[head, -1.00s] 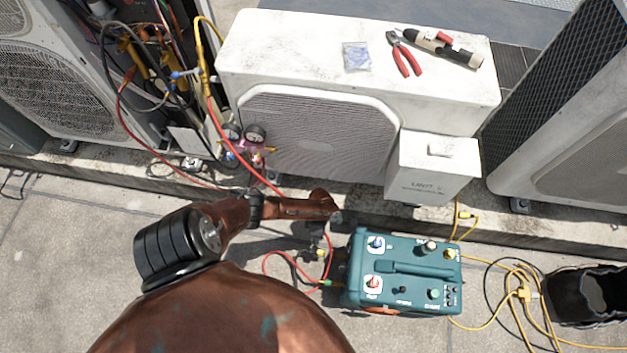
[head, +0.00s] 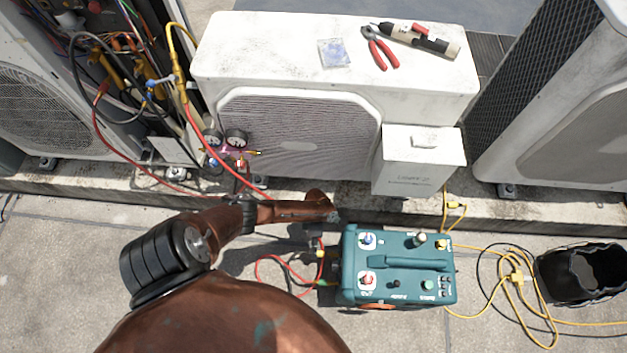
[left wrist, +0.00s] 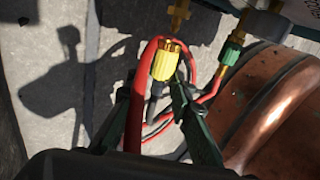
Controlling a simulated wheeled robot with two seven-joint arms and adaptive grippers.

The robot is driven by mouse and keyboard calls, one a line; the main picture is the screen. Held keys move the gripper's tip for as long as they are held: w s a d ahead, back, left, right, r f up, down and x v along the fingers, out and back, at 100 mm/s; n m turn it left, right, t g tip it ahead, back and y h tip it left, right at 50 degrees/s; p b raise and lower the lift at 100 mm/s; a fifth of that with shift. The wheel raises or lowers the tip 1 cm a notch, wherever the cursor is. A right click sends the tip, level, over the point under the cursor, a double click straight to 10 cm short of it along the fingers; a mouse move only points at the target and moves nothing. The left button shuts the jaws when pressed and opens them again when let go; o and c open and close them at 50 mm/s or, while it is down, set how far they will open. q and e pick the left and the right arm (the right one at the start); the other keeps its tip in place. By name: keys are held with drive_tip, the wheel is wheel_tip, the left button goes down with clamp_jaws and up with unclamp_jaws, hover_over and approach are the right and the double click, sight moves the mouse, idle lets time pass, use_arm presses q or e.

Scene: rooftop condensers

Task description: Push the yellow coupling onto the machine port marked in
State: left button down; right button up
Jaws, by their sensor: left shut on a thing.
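The teal machine (head: 385,290) stands on the paving in front of the middle condenser. In the left wrist view the yellow coupling (left wrist: 165,66) with a brass end is on a red hose, just below a brass port (left wrist: 178,14). A narrow gap seems to show between them, the coupling slightly left of the port. My left gripper (left wrist: 155,98) is shut on the yellow coupling, around its hose end. In the head view my left gripper (head: 314,240) is beside the machine's left end, partly hidden by my arm. The port's marking is not readable. My right gripper is not in view.
A green coupling (left wrist: 231,50) sits on another machine port. The red hose (head: 262,275) loops on the paving. Yellow cable (head: 500,290) and a black bucket (head: 582,272) are to the right. The condenser (head: 300,125) and kerb stand behind.

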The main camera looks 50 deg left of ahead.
use_arm(q)
drive_tip(key=shift+w+d, duration=0.95)
drive_tip(key=shift+w, duration=0.15)
idle(2.4)
drive_tip(key=c, duration=1.6)
unclamp_jaws()
drive_tip(key=shift+s+a, duration=0.15)
drive_tip(key=shift+s+a+p, duration=0.6)
drive_tip(key=shift+s+a, duration=0.6)
drive_tip(key=shift+s, duration=0.2)
drive_tip(key=shift+s+a+p, duration=0.6)
drive_tip(key=shift+s+a, duration=0.55)
drive_tip(key=shift+s, duration=0.2)
